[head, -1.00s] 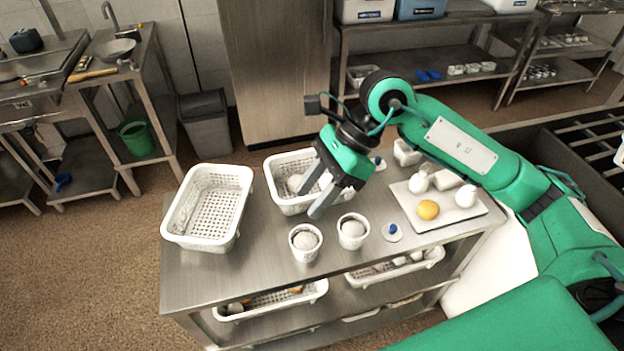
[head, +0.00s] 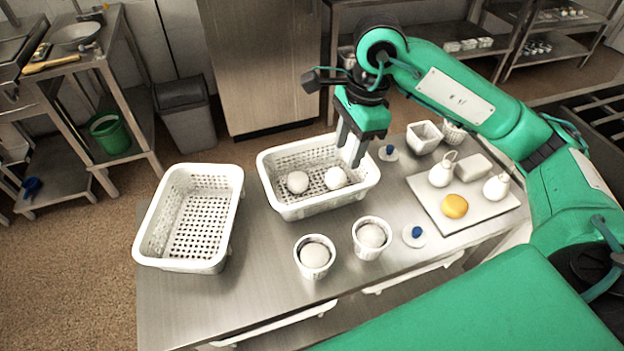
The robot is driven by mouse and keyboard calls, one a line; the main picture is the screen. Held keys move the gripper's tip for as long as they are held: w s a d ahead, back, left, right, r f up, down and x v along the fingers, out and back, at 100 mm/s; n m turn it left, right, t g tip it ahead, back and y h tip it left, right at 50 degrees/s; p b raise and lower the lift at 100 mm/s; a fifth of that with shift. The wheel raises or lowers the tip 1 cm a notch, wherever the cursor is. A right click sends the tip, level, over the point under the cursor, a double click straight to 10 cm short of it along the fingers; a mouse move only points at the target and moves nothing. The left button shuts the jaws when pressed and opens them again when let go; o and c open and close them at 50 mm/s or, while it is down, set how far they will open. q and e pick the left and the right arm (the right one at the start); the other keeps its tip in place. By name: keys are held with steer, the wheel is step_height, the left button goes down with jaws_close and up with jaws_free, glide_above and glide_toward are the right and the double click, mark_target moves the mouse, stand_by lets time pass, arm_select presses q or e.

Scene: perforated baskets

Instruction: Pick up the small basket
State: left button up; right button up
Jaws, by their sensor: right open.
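A white perforated basket (head: 290,211) in the middle of the metal table holds two white round items (head: 298,182). A longer white perforated basket (head: 188,265) stands empty to its left. Two small white round containers, one at front centre (head: 314,271) and one to its right (head: 371,252), each hold a white ball. A small white latticed container (head: 453,134) stands at the back right, partly hidden by my arm. I cannot tell which one is meant by the small basket. My right gripper (head: 350,152) is open and empty, pointing down by the middle basket's back right rim. My left gripper is out of view.
A white board (head: 436,216) at the right holds a yellow item (head: 454,206) and several white ones. A white square bowl (head: 423,138) stands behind it. Two blue-knobbed white discs (head: 414,236) lie nearby. The table's front left part is clear.

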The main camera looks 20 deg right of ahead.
steer(key=f, duration=0.1)
steer(key=p, duration=0.1)
glide_above(332, 194)
steer(key=d, duration=0.1)
step_height(332, 194, down, 8)
steer(key=shift+d, duration=0.1)
steer(key=shift+f, duration=0.45)
steer(key=f+p, duration=0.1)
steer(key=a+f, duration=0.1)
steer(key=f, duration=0.1)
steer(key=shift+f+p, duration=0.2)
steer(key=shift+p, duration=0.15)
steer(key=shift+a+f, duration=0.15)
steer(key=shift+f, duration=0.4)
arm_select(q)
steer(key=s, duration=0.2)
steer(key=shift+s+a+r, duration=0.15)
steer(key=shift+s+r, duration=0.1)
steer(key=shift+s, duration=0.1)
arm_select(e)
jaws_close()
